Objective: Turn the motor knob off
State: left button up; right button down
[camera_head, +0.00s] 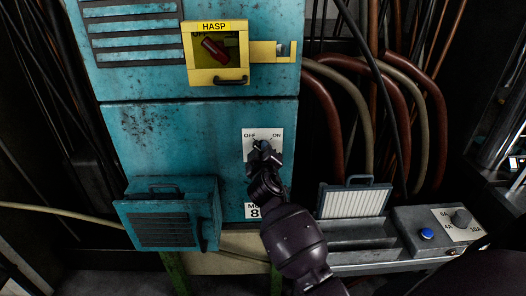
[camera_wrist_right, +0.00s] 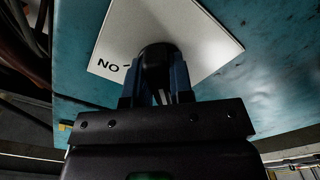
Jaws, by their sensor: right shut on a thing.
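The motor knob (camera_head: 262,144) is dark and sits on a white plate (camera_head: 278,133) marked OFF at left and ON at right, on the blue cabinet's lower panel. My right gripper (camera_head: 265,155) reaches up from below and is shut on the knob. In the right wrist view the dark round knob (camera_wrist_right: 157,60) sits between the two fingers of the gripper (camera_wrist_right: 157,88), against the white plate (camera_wrist_right: 200,28). The ON label reads upside down there; OFF is not seen. The gripper hides much of the knob, so I cannot tell where it points. My left gripper is not in view.
A yellow HASP box (camera_head: 215,75) with a red handle is above. A blue vented box (camera_head: 165,215) stands out at lower left. A grey tray with a filter panel (camera_head: 353,201) and a box with a blue button (camera_head: 427,234) are at lower right. Thick hoses (camera_head: 325,120) hang at right.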

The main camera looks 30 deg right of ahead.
jog(key=c, duration=1)
grip_release()
jog(key=b+v, duration=0.1)
jog(key=v, duration=0.9)
jog(key=shift+s+a, duration=0.2)
jog(key=shift+s, duration=0.15)
